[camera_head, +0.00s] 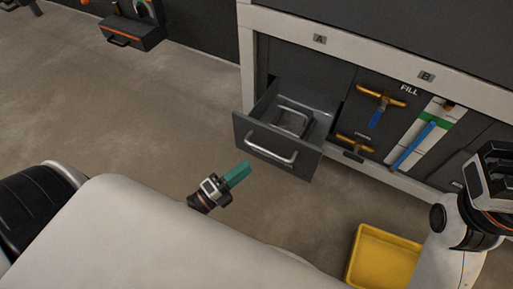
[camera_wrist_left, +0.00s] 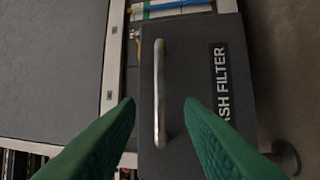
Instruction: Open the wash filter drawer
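The wash filter drawer (camera_head: 275,148) stands pulled out of the left bay of the cabinet, its inside showing from above. A metal bar handle (camera_head: 271,147) is on its dark front. My left gripper (camera_head: 238,173), with green fingers, is just in front of and below the drawer front. Its fingers are apart, one each side of the handle in the wrist view, not touching it. My right gripper (camera_head: 492,180) is at the right edge; its fingertips are not clear.
A metal part with a bar (camera_head: 292,119) sits inside the drawer. To the right are brass valves (camera_head: 381,96) with blue levers and a blue tube (camera_head: 414,146). A yellow tray (camera_head: 384,258) is on the floor below.

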